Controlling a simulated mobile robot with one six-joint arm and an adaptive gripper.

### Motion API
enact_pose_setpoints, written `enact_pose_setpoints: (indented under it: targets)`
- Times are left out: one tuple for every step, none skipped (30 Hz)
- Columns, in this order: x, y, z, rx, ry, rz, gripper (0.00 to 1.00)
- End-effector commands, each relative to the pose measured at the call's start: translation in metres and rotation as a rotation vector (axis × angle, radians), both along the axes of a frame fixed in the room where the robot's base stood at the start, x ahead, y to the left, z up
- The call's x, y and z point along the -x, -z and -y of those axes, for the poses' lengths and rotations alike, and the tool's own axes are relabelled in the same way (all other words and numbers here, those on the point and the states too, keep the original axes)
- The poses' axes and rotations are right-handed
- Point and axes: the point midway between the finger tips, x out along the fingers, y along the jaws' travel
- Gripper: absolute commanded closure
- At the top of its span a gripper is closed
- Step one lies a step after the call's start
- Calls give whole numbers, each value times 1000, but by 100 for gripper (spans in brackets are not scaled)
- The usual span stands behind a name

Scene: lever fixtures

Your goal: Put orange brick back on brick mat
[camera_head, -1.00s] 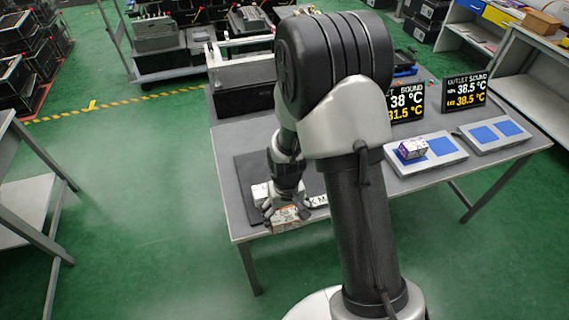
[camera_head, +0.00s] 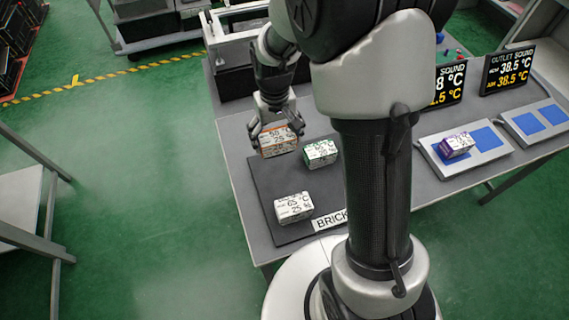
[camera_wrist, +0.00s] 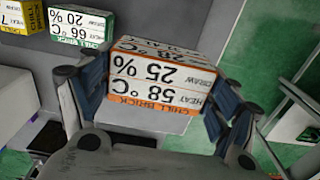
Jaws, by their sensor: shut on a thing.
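The orange brick (camera_head: 279,141), a white box with orange edges and printed figures, is held between the fingers of my gripper (camera_head: 275,122). In the wrist view the brick (camera_wrist: 158,82) sits between both fingers, with its printing upside down. The dark brick mat (camera_head: 268,182) lies on the grey table, partly hidden by my arm. In the head view the orange brick appears at the mat's far left end; I cannot tell whether it touches the mat. A green-edged brick (camera_head: 320,153) is to its right on the mat, apart from it. Another white brick (camera_head: 294,207) sits near the mat's front.
A purple brick (camera_head: 457,145) sits on a pale plate with blue pads (camera_head: 484,138) at the right. Two temperature displays (camera_head: 507,69) stand behind. A white-framed fixture (camera_head: 235,50) stands at the back left. A yellow-edged brick (camera_wrist: 18,16) shows in the wrist view.

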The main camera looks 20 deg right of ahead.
Motion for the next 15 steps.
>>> enact_pose_setpoints:
  targets:
    - [1, 19, 0, 0, 0, -3, 57]
    - [1, 27, 0, 0, 0, -3, 57]
    - [0, 37, 0, 0, 0, -2, 57]
    - [0, 45, 0, 0, 0, -2, 57]
    - [0, 52, 0, 0, 0, -2, 57]
    - [0, 61, 0, 0, 0, -1, 57]
    - [0, 66, 0, 0, 0, -1, 57]
    - [0, 71, 0, 0, 0, 0, 57]
    - [0, 76, 0, 0, 0, 1, 57]
    - [0, 80, 0, 0, 0, 1, 57]
    - [-1, 82, 0, 0, 0, 1, 57]
    - [-1, 84, 0, 0, 0, 2, 57]
    - [-1, 86, 0, 0, 0, 2, 57]
    - [-1, 87, 0, 0, 0, 2, 57]
    - [-1, 89, 0, 0, 0, 3, 57]
